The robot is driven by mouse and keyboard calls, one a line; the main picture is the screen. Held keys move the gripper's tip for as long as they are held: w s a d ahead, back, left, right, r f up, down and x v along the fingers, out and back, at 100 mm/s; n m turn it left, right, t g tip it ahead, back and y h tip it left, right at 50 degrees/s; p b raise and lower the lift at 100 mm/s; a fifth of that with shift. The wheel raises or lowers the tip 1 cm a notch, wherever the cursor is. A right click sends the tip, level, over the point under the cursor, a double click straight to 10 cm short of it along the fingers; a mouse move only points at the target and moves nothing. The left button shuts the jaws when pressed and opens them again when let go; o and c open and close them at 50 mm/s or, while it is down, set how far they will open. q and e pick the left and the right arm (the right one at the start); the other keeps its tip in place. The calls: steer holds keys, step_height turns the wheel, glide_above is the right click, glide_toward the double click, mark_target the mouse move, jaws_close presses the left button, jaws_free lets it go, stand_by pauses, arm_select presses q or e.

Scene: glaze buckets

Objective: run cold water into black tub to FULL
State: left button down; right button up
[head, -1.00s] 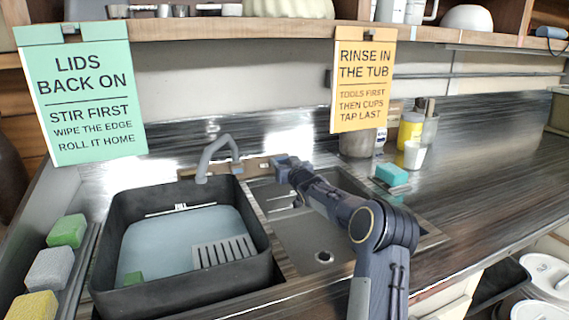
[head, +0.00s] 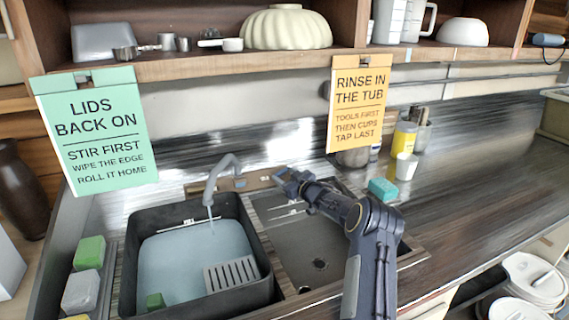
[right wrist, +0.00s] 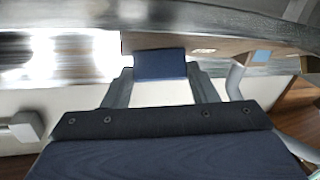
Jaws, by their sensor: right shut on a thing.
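The black tub (head: 262,290) stands in the left sink basin. Pale blue water (head: 185,262) covers its floor, with the surface near and just below the white FULL line (head: 190,225) on its back wall. A grey tap (head: 213,178) arches over the tub, and a thin stream (head: 211,220) falls from its spout into the water. My right gripper (head: 285,180) is at the wooden tap board, right of the spout. In the right wrist view its fingers are shut on a dark blue tap handle (right wrist: 160,65). My left gripper is out of view.
A grey slotted rack (head: 232,274) and a green block (head: 156,301) are in the tub. Sponges (head: 89,252) lie left of it. The right basin (head: 315,243) is empty under my right arm. A teal sponge (head: 383,189) and cups (head: 405,166) stand to the right.

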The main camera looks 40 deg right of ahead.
steer(key=shift+d+r+n+y, duration=0.1)
steer(key=shift+r+n+y, duration=0.2)
steer(key=shift+r+n, duration=0.15)
steer(key=shift+f+n+y+p, duration=0.3)
steer(key=shift+n, duration=0.05)
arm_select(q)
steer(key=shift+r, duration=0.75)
arm_select(e)
steer(key=o, duration=1)
steer(key=shift+f, duration=0.1)
arm_select(q)
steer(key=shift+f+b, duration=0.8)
steer(key=shift+b, duration=0.05)
arm_select(e)
steer(key=shift+s+d+r, duration=0.1)
steer(key=shift+s, duration=1.9)
steer(key=shift+s+d+r, duration=0.1)
steer(key=shift+s, duration=1.85)
